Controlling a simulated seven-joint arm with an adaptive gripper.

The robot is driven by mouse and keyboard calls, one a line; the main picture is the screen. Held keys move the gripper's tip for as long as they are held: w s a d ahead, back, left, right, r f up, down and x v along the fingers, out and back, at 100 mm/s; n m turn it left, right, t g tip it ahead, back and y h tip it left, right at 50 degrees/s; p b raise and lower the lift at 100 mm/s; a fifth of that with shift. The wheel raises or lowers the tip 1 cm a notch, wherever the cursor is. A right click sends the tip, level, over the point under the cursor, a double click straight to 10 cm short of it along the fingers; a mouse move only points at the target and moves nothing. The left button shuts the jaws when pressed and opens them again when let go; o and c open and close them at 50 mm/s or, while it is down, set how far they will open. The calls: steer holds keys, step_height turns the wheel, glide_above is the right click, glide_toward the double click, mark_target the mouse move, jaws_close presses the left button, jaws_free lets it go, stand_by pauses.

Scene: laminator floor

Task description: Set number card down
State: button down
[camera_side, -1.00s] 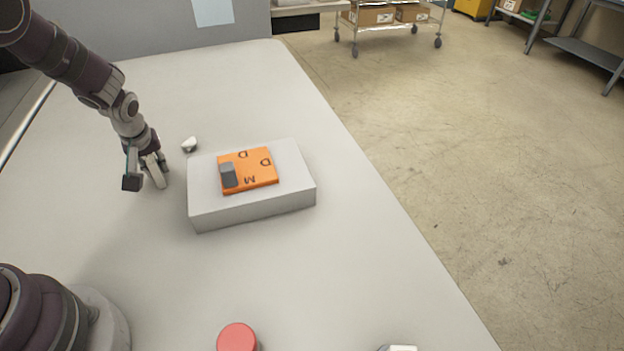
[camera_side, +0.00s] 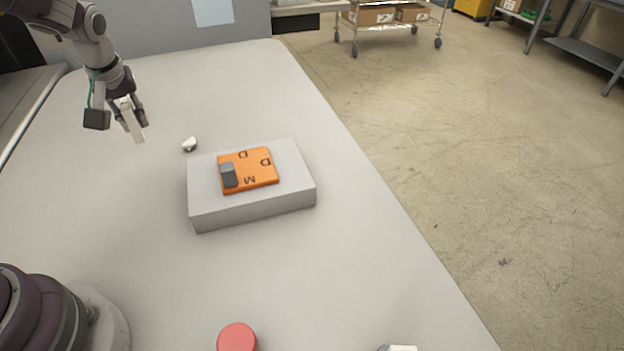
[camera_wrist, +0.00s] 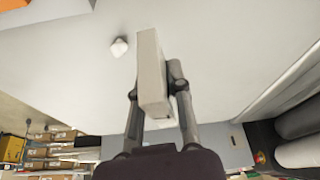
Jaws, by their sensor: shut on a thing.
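My gripper (camera_side: 129,113) is at the upper left in the side view, raised above the pale table. It is shut on a white, narrow block-like piece, the number card (camera_side: 132,125), whose far end sticks out beyond the fingertips. In the wrist view the card (camera_wrist: 151,68) sits between the two fingers of the gripper (camera_wrist: 153,88), seen mostly along its edge. No number shows on it in these views. The card is clear of the table and of the grey block.
A pale grey block (camera_side: 255,209) stands mid-table, bearing an orange lettered plate (camera_side: 256,174) with a small dark grey piece (camera_side: 228,175). A small white lump (camera_side: 189,145) lies behind it. A red disc (camera_side: 237,338) is at the front. The table's left and back areas are clear.

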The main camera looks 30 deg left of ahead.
mark_target(125, 99)
step_height(125, 99, up, 5)
steer(key=shift+d+f, duration=0.1)
steer(key=d+m+t+h, duration=0.25)
steer(key=d+m, duration=0.75)
steer(key=d, duration=0.6)
steer(key=s+d+m+g+h, duration=0.2)
steer(key=s+d+m+h, duration=0.2)
steer(key=s+d+m, duration=0.75)
steer(key=shift+n, duration=0.75)
steer(key=x, duration=0.3)
steer(key=s+x, duration=0.1)
steer(key=x, duration=0.5)
steer(key=shift+s+a+f, duration=0.35)
steer(key=shift+f, duration=0.35)
steer(key=shift+w+d+f, duration=0.2)
steer(key=shift+w, duration=0.05)
steer(key=w+d, duration=0.3)
steer(key=w+d+f, duration=0.1)
steer(key=w+d, duration=0.2)
steer(key=w, duration=0.1)
steer(key=w+d, duration=0.3)
steer(key=w, duration=0.1)
steer(key=shift+w+d+f, duration=0.25)
steer(key=shift+d, duration=0.05)
steer(key=shift+w+d+f, duration=0.15)
steer(key=shift+f, duration=1.55)
